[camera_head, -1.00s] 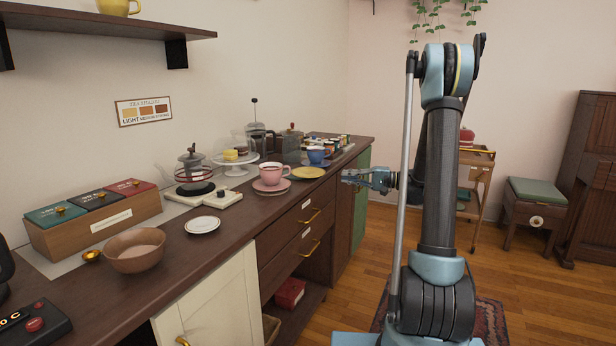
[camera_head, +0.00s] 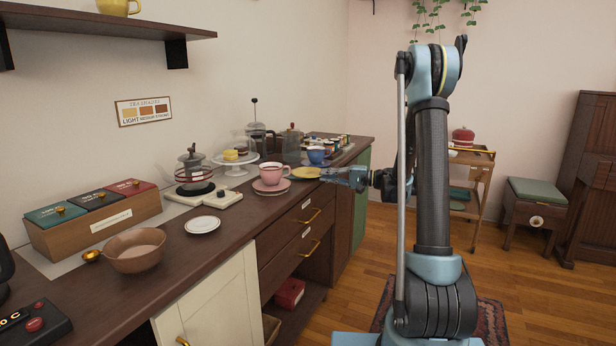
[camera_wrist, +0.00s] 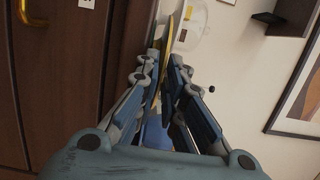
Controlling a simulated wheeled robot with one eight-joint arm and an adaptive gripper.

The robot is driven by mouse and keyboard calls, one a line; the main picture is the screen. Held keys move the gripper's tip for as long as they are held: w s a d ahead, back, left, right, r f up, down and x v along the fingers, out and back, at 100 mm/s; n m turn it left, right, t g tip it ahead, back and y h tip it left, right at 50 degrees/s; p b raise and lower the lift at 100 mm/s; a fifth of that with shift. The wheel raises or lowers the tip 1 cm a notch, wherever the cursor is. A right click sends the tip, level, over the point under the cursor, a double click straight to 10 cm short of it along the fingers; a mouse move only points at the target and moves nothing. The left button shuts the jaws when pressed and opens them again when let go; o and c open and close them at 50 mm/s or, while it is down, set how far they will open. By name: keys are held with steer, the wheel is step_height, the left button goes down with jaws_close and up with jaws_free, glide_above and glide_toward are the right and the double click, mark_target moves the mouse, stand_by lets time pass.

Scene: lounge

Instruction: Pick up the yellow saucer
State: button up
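The yellow saucer (camera_head: 306,173) lies flat near the front edge of the dark wooden counter, right of the pink cup. My gripper (camera_head: 328,174) is level with it, its fingertips at the saucer's right rim in the head view. In the wrist view the saucer (camera_wrist: 167,45) shows nearly edge-on as a thin yellow strip between the two fingers of my gripper (camera_wrist: 164,65). The fingers stand apart on either side of the rim. Contact between the pads and the rim cannot be made out.
A pink cup (camera_head: 273,171) on a pink saucer (camera_head: 270,187) stands left of the yellow saucer. A blue cup (camera_head: 316,154) stands just behind it. A glass-domed cake stand (camera_head: 236,167) is farther left. The counter's drawers (camera_head: 297,232) lie below.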

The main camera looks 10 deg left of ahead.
jaws_close()
